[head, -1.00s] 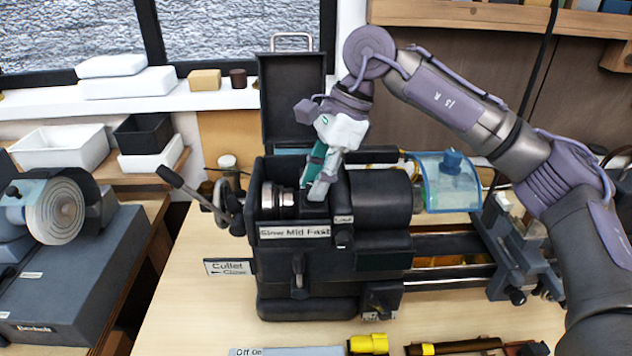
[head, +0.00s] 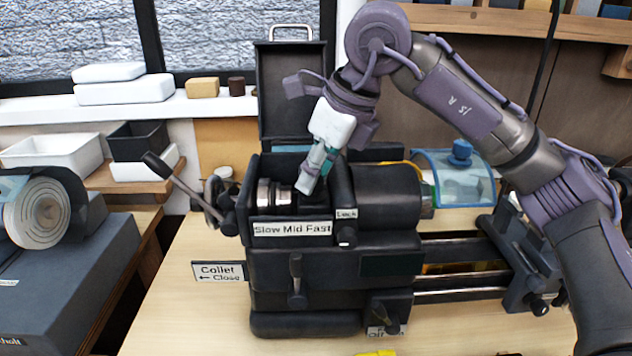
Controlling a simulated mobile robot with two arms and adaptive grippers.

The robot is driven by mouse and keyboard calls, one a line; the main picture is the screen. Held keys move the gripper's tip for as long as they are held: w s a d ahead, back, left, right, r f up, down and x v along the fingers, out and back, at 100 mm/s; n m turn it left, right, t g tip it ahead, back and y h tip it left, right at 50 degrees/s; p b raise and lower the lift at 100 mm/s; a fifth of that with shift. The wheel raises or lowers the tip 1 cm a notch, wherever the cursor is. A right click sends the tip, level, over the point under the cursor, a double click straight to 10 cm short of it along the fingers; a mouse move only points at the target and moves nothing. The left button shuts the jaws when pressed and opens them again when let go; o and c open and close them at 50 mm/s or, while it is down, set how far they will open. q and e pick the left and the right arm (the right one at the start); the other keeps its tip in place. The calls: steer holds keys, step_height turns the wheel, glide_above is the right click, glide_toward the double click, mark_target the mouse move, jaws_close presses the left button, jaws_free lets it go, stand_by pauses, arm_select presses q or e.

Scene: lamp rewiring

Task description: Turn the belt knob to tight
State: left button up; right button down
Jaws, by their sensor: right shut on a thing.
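A dark lathe headstock (head: 290,265) stands on the bench with its lid (head: 292,95) raised. My right gripper (head: 308,184) reaches down into its open top bay, beside the silver stepped pulley (head: 272,193). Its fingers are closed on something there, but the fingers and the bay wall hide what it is. I cannot tell which part is the belt knob. A dark knob (head: 347,236) is under the lock label, and a dark handle (head: 385,313) sits at the lower right front by a label too cut off to read. My left gripper is not in view.
A long lever (head: 172,174) sticks out at the headstock's left. A clear blue guard (head: 455,180) stands to the right. The bench front left (head: 185,325) is bare.

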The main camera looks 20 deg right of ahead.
steer(key=shift+m+t+h+b, duration=0.35)
steer(key=shift+m+b, duration=0.2)
steer(key=shift+m, duration=0.55)
steer(key=c, duration=0.9)
jaws_free()
steer(key=shift+o, duration=0.2)
steer(key=shift+a, duration=0.1)
